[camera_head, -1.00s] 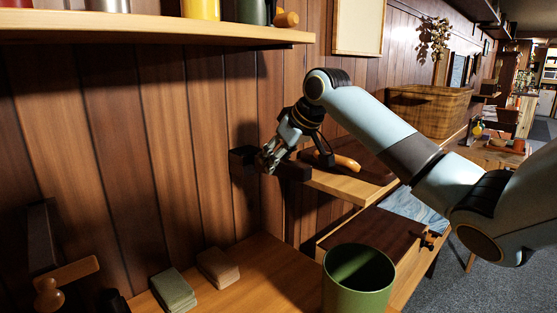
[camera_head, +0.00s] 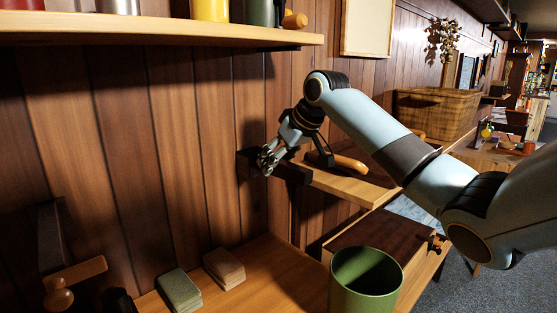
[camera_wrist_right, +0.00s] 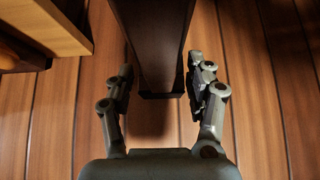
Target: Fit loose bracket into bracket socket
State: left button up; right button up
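A dark bracket (camera_head: 294,172) juts out from the wood-paneled wall near the left end of the lower shelf. It also shows as a dark upright bar (camera_wrist_right: 160,45) in the right wrist view. My right gripper (camera_head: 268,160) is at this bracket, in front of the wall. In the wrist view its fingers (camera_wrist_right: 162,88) stand apart, one on each side of the bar, with narrow gaps; firm contact is not visible. I cannot make out a bracket socket; the gripper may hide it. Another dark bracket (camera_head: 50,240) is on the wall at lower left. My left gripper is not in view.
The lower shelf (camera_head: 345,186) lies just right of the bracket, with a curved wooden-handled item (camera_head: 345,162) on it. An upper shelf (camera_head: 160,30) hangs above. A green bin (camera_head: 365,280) and two small blocks (camera_head: 180,289) (camera_head: 224,269) stand on the bench below.

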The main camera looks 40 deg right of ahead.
jog(key=shift+r, duration=0.1)
jog(key=v, duration=1.2)
jog(key=shift+s, duration=0.1)
